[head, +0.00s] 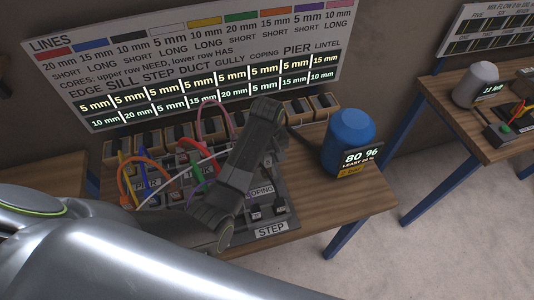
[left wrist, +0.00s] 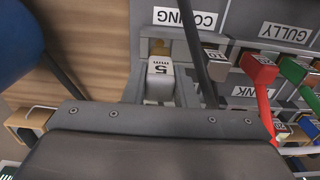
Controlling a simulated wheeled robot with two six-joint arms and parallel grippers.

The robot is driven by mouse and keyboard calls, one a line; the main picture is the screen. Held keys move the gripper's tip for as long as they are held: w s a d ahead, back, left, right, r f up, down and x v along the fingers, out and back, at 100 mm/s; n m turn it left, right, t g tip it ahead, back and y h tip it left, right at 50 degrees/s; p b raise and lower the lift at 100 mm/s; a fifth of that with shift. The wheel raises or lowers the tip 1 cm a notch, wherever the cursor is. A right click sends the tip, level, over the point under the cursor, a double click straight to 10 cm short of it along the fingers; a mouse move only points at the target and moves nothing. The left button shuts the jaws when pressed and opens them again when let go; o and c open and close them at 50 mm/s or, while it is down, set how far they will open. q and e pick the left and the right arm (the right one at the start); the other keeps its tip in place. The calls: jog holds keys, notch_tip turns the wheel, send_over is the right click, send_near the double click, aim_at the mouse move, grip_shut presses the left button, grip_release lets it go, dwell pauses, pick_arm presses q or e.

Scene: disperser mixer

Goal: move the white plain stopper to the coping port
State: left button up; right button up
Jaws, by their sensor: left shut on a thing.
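The white stopper (left wrist: 160,78), marked 5 mm, is between the fingers of my left gripper (left wrist: 160,92) in the left wrist view. The gripper is shut on it. The coping label (left wrist: 184,18) is just beyond, and the stopper is at the grey panel beside it. The coping port itself is largely hidden, and I cannot tell whether the stopper is seated. In the head view my left gripper (head: 268,158) is over the panel, behind the coping label (head: 260,190); the stopper is hidden there. My right gripper is not in view.
A blue tank (head: 350,140) with a display stands right of the panel. Colored hoses, including an orange one (head: 127,172), arch over the panel's left side. A row of bins (head: 322,108) lies behind. A dark line (left wrist: 196,45) passes close beside the stopper. Bare table shows at right.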

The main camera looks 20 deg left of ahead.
pick_arm(q)
jog(key=shift+f, duration=0.3)
dwell(0.5)
jog(key=shift+p, duration=0.5)
dwell(0.5)
jog(key=shift+p, duration=0.55)
dwell(0.5)
